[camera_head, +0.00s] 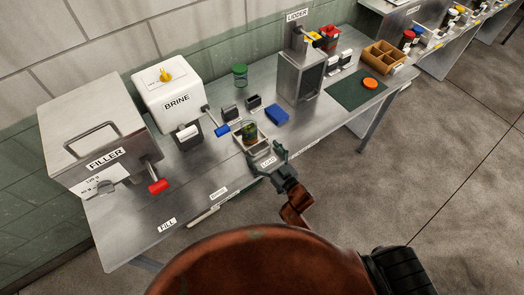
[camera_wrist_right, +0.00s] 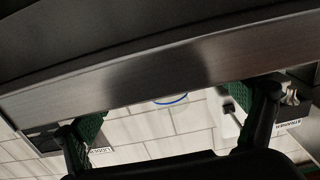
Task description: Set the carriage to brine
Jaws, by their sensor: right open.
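The carriage (camera_head: 263,149) is a small metal tray at the front of the steel bench, beside the LOAD label (camera_head: 267,162). A glass jar with green contents (camera_head: 249,131) stands in it. The BRINE label (camera_head: 217,193) and FILL label (camera_head: 167,224) lie to its left along the front edge. My right gripper (camera_head: 271,161) is open at the carriage's near side; I cannot tell whether it touches. In the right wrist view, its green-padded fingers (camera_wrist_right: 172,125) are apart, with a steel edge (camera_wrist_right: 150,75) across the view. My left gripper is out of view.
A white BRINE box (camera_head: 168,95) with a blue-handled lever (camera_head: 221,130) and a FILLER machine (camera_head: 95,135) with a red-handled lever (camera_head: 158,186) stand left. A blue block (camera_head: 277,114) and the LIDDER (camera_head: 300,75) stand right. The floor in front is clear.

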